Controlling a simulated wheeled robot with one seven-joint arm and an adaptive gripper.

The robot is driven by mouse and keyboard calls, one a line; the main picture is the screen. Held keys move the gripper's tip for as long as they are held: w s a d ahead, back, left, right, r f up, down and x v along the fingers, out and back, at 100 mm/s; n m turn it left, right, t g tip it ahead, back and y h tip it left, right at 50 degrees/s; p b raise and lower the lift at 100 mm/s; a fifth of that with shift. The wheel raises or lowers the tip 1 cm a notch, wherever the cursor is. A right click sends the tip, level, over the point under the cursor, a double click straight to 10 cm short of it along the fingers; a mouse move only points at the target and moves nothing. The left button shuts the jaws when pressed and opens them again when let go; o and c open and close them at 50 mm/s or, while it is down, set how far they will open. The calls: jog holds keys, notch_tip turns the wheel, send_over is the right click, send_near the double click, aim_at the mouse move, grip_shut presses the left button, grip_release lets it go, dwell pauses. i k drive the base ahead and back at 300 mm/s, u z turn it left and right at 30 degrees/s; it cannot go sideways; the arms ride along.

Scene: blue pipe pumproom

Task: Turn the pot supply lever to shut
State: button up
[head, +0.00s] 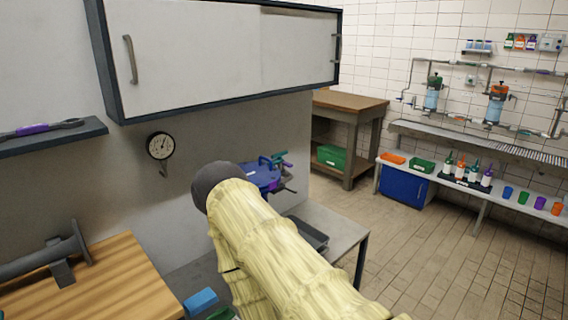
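My arm, cream with a dark grey rounded joint, rises from the bottom of the head view and covers the middle of the bench. My gripper cannot be made out; it seems to be hidden. Behind the arm's dark joint, a blue, round-looking fixture (262,177) shows at the bench's back, partly covered. Small teal (278,158) and dark handle-like parts stick out to its right. I cannot tell whether one of them is the pot supply lever, nor how any lever is set.
A white cabinet (200,50) overhangs the bench. A round gauge (160,146) hangs on the wall. A grey tray (308,234) lies right of my arm. Open floor (420,250) lies to the right.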

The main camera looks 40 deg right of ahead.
aim_at(284, 164)
jog(key=k, duration=0.55)
jog(key=z, duration=0.8)
jog(key=i, duration=0.75)
jog(key=z, duration=0.55)
jog(key=i, duration=1.15)
jog(key=u, duration=0.4)
